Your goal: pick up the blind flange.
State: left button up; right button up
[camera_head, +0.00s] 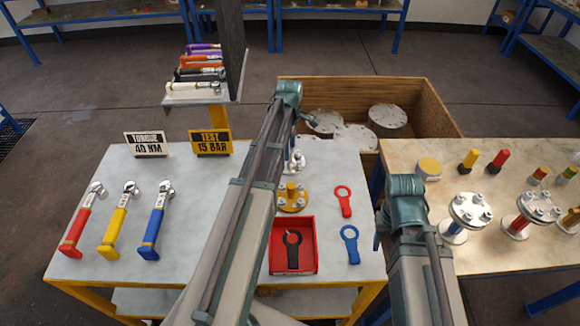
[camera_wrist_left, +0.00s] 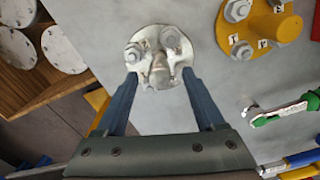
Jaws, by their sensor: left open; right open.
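A silvery round flange with bolt heads on it (camera_wrist_left: 158,42) lies on the grey table, and I take it for the blind flange. In the head view it shows partly (camera_head: 295,161), beside my left arm. My left gripper (camera_wrist_left: 160,74) is open, its two fingers reaching to either side of the flange's near edge. I cannot tell whether they touch it.
A yellow bolted flange (camera_head: 292,197) stands next to the silvery one. A red tray (camera_head: 276,266) and red and blue tags (camera_head: 350,243) lie nearer. A wooden crate (camera_head: 440,112) with pale discs stands behind. A green-handled wrench (camera_wrist_left: 285,111) lies near the left gripper.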

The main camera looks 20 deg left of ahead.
pick_arm(q)
jog(key=shift+f+b, duration=0.35)
jog(key=shift+f, duration=0.5)
jog(key=shift+r, duration=0.1)
grip_shut()
